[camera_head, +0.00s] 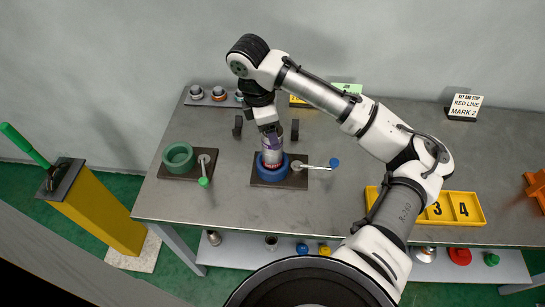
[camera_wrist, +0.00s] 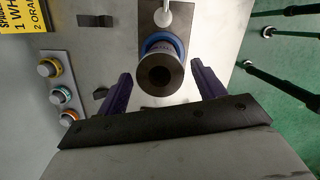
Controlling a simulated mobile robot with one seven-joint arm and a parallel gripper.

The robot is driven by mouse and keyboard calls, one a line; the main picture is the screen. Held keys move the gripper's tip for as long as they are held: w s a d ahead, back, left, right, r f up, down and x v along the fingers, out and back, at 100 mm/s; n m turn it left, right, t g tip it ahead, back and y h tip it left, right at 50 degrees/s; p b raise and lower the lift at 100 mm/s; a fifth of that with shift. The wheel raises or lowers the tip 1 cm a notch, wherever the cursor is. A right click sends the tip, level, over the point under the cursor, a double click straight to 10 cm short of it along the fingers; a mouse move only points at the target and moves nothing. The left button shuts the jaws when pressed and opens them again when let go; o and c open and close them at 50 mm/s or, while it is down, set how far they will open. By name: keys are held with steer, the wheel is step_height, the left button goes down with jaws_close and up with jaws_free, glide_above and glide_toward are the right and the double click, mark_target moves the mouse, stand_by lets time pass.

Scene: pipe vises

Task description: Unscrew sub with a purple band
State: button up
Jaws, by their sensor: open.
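A grey cylindrical sub (camera_head: 271,158) stands upright in the blue vise (camera_head: 272,173) on a dark base plate, with a red line low on its side. In the wrist view the sub (camera_wrist: 160,73) shows its round dark end with a central hole, and the blue vise ring is behind it. A purple patch shows high on the sub in the head view, but I cannot separate band from finger there. My gripper (camera_wrist: 163,88) is open, with purple fingers on either side of the sub and gaps between. In the head view my gripper (camera_head: 271,140) is at the sub's top.
An empty green vise (camera_head: 178,157) stands left. A rack of banded subs (camera_head: 218,94) is at the back left. The blue-knobbed lever (camera_head: 334,162) extends right. A yellow numbered tray (camera_head: 462,207) lies right; the table's middle right is clear.

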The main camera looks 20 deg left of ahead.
steer(key=m, duration=0.2)
steer(key=shift+m+g, duration=0.3)
steer(key=shift+m, duration=0.1)
steer(key=shift+w+d, duration=0.1)
steer(key=shift+d, duration=0.1)
steer(key=c, duration=1)
steer(key=n, duration=0.3)
steer(key=shift+n+t+b, duration=0.35)
steer(key=shift+n+t, duration=0.05)
steer(key=n, duration=0.3)
steer(key=shift+n+y+b, duration=0.3)
steer(key=shift+n+b, duration=0.1)
steer(key=n+t, duration=0.1)
steer(key=n, duration=0.2)
steer(key=shift+n+y+b, duration=0.3)
steer(key=shift+n+b, duration=0.05)
steer(key=shift+n, duration=0.05)
steer(key=n, duration=0.3)
steer(key=shift+y, duration=0.3)
